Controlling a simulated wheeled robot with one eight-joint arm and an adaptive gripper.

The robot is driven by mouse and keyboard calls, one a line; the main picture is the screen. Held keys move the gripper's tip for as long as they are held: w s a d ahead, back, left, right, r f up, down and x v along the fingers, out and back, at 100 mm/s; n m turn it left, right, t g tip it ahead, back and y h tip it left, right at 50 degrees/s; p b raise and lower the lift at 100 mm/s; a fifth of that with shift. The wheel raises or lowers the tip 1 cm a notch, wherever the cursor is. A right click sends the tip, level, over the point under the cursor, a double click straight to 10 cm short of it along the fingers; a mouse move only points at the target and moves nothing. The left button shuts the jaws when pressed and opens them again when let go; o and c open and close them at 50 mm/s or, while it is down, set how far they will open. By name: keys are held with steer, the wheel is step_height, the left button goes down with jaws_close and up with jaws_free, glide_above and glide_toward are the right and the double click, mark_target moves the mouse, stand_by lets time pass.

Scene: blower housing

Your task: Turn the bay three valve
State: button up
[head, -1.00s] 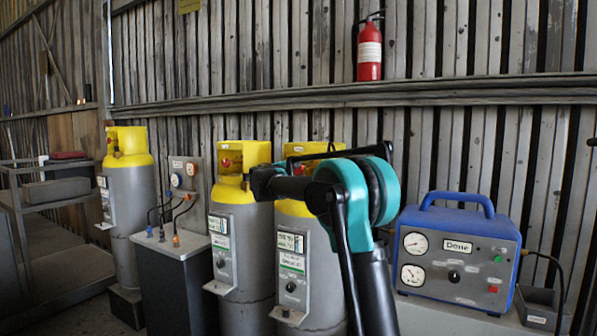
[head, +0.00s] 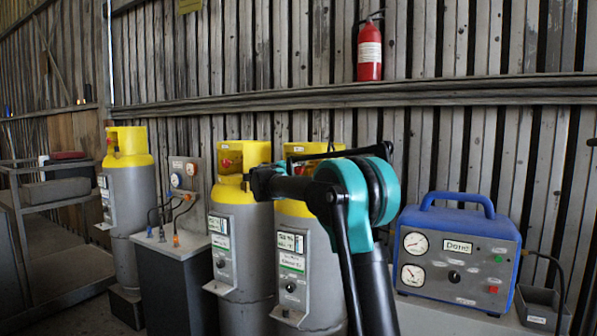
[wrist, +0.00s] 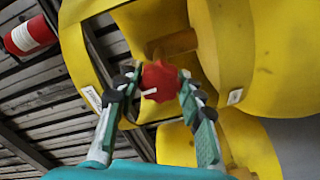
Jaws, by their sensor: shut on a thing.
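In the wrist view a red valve knob (wrist: 159,76) sits inside the yellow collar (wrist: 82,60) of a gas cylinder. My gripper (wrist: 157,88) has a finger on each side of the knob and is shut on it. In the head view three grey cylinders with yellow tops stand along the wall: the left one (head: 131,195), the middle one (head: 240,245) and the right one (head: 325,265). A red valve (head: 226,163) shows on the middle one. My arm hides my fingers there. I cannot read the bay numbers.
A blue-cased gauge unit (head: 455,255) stands at right beside a small grey box (head: 540,312). A dark cabinet (head: 178,285) with cables stands between the left and middle cylinders. A red fire extinguisher (head: 369,50) hangs on the plank wall. A metal cart (head: 45,205) is at far left.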

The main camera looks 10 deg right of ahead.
steer(key=shift+m, duration=0.5)
steer(key=o, duration=1.2)
steer(key=v, duration=1.2)
steer(key=shift+s+d+f, duration=0.1)
